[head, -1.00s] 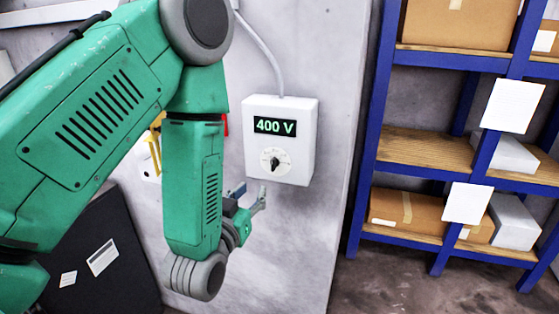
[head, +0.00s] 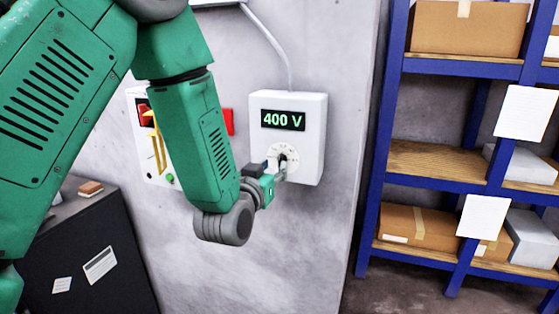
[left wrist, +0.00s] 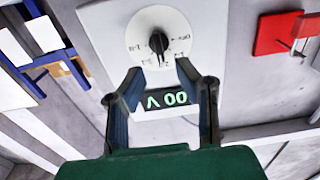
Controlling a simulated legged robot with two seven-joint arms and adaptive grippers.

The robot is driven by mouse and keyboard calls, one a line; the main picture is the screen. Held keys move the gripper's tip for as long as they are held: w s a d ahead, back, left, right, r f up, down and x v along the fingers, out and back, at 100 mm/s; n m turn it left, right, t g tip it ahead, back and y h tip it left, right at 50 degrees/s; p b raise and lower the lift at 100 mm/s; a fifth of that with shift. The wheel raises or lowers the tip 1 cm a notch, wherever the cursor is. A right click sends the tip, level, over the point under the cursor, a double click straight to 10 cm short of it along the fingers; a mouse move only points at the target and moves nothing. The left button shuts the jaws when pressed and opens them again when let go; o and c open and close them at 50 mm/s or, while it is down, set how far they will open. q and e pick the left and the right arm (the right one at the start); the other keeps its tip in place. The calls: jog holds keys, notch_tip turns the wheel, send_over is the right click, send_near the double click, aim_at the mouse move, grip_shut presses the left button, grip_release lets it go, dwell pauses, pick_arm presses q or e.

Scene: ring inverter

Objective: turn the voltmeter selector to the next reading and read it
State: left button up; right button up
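The white voltmeter box (head: 312,140) is fixed to the wall in the head view, and its dark display (head: 283,120) reads 400 V in green. Below the display is a round white dial with a black selector knob (head: 283,158), partly covered by my gripper. My left gripper (head: 274,168) is at the dial, coming from the lower left. In the left wrist view, turned upside down, its two fingers (left wrist: 159,70) are spread and empty. The black knob (left wrist: 158,42) lies just beyond the fingertips, roughly between them; I see no clear contact. My right gripper is not in view.
A panel (head: 150,177) with a red switch, yellow handle and green button is on the wall behind my left arm. A red block (head: 228,122) sits left of the voltmeter. A blue shelf rack (head: 385,130) with boxes stands right. A dark cabinet (head: 100,245) is lower left.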

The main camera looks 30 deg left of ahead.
aim_at(280, 159)
pick_arm(q)
jog(key=shift+p+x, duration=0.3)
jog(key=shift+x, duration=2.05)
grip_shut()
jog(key=m, duration=0.4)
jog(key=shift+d+b, duration=0.25)
jog(key=shift+b, duration=0.1)
jog(key=m, duration=0.4)
jog(key=shift+d+f+m+b, duration=0.2)
jog(key=shift+m+b, duration=0.1)
jog(key=shift+b, duration=0.1)
